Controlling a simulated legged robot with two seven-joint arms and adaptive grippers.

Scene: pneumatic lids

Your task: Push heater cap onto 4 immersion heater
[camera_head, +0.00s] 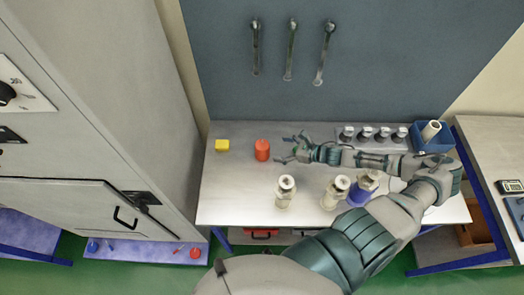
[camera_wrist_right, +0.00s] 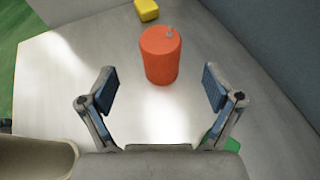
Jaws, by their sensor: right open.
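An orange-red cylinder (camera_head: 262,150), perhaps the heater cap, stands upright on the bench left of my right gripper (camera_head: 286,150). In the wrist view the orange-red cylinder (camera_wrist_right: 161,55) has a small grey nub on top. My right gripper (camera_wrist_right: 160,90) is open and empty. Its fingers point towards the cylinder, which stands just beyond the fingertips, apart from them. Several small metal cylinders (camera_head: 365,132), perhaps the immersion heaters, stand in a row at the back right behind my right forearm. My left gripper is not in view.
A yellow block (camera_head: 222,145) lies left of the cylinder on the bench (camera_head: 235,200). Pale bottle-like parts (camera_head: 285,190) stand at the front, one with a blue base (camera_head: 360,192). A blue bin (camera_head: 445,135) holds a white roll. The bench's front left is clear.

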